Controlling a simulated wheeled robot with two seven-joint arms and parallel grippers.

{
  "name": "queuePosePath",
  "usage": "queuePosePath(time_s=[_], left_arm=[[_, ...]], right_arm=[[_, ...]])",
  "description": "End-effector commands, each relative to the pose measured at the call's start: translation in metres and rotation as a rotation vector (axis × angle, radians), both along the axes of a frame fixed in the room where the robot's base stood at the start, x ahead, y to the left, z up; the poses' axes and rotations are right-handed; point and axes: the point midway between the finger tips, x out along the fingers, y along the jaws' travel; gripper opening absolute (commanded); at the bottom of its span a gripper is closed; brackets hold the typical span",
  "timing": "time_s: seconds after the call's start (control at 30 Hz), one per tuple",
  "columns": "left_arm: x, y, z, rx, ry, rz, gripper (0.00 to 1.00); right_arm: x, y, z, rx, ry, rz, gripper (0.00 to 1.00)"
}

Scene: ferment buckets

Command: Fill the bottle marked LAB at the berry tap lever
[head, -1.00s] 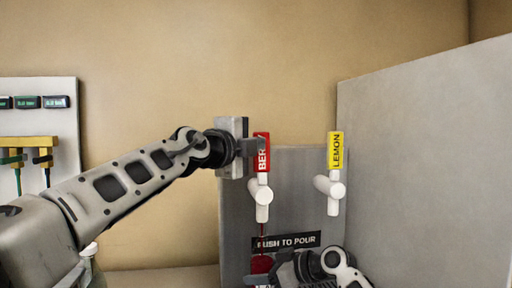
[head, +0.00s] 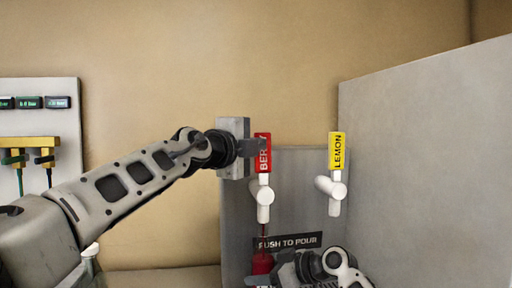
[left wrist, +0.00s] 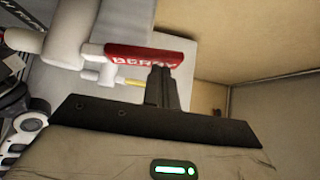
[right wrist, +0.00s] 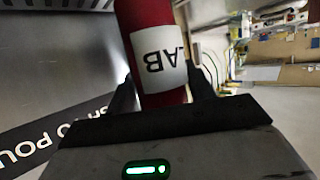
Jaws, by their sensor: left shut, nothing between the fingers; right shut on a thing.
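The berry tap lever (head: 263,158) is red and stands upright above its white tap (head: 263,200); its lettering also shows in the left wrist view (left wrist: 140,58). My left gripper (head: 256,148) is shut and empty, its fingertips at the lever and seemingly against it. A thin red stream (head: 263,229) runs below the tap spout. The bottle marked LAB (head: 262,264) is under the spout and looks red. In the right wrist view the bottle (right wrist: 146,22) is red behind its white label, between the fingers of my right gripper (right wrist: 163,88), which is shut on it.
The yellow lemon lever (head: 336,150) and its white tap (head: 331,188) are to the right. A black "PUSH TO POUR" sign (head: 288,241) is below the taps. A grey side wall (head: 425,160) bounds the right. A panel with yellow fittings (head: 30,142) stands at far left.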

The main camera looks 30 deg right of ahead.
Motion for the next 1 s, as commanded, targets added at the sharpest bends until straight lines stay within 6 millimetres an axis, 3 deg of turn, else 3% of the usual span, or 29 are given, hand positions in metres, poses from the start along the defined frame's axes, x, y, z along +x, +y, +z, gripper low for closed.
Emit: queuePosePath(time_s=[0.27, 0.63, 1.0], left_arm=[[-0.008, 0.002, 0.007, 0.003, -0.015, 0.003, 0.0], [-0.038, 0.01, 0.005, 0.008, -0.01, -0.001, 0.0], [-0.065, 0.059, 0.009, 0.0, 0.001, 0.003, 0.0]], right_arm=[[0.0, 0.0, 0.003, 0.002, -0.006, -0.001, 0.2], [0.0, 0.0, 0.003, 0.002, -0.006, -0.001, 0.2], [0.0, 0.0, 0.003, 0.002, -0.006, -0.001, 0.2]])
